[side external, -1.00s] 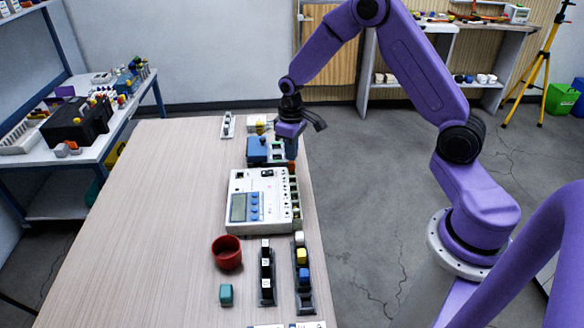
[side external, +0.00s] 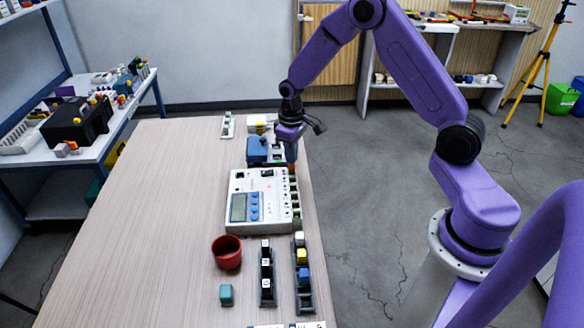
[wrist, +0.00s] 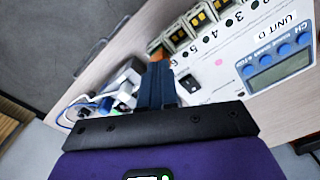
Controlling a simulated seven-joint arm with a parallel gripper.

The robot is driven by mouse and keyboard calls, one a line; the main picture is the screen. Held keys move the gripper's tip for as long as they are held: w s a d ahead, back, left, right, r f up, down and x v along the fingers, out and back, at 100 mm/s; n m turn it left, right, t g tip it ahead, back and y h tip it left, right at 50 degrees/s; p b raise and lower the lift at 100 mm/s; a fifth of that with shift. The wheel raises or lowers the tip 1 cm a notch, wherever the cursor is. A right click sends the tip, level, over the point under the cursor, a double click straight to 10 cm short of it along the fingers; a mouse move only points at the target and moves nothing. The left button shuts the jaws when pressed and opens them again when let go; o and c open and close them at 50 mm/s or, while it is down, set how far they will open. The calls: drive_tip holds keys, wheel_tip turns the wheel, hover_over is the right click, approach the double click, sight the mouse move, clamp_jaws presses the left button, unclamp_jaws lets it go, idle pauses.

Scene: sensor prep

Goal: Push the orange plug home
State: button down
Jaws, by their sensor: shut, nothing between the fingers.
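The orange plug (side external: 291,154) shows as a small orange patch at the right side of the far end of the white instrument (side external: 261,186). My gripper (side external: 290,143) points down right at the plug and partly covers it. I cannot tell whether they touch. In the wrist view my blue fingers (wrist: 160,80) are shut together with nothing between them, beside the row of sockets (wrist: 195,28) on the instrument's edge.
A blue device (side external: 257,149) stands just beyond the instrument. A red cup (side external: 227,252), a teal cube (side external: 226,294) and two dark racks with blocks (side external: 267,272) (side external: 303,275) stand nearer. The left of the table is clear.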

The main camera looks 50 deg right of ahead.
drive_tip(key=shift+f, duration=0.3)
drive_tip(key=shift+r, duration=0.15)
idle(0.4)
drive_tip(key=shift+r, duration=3.4)
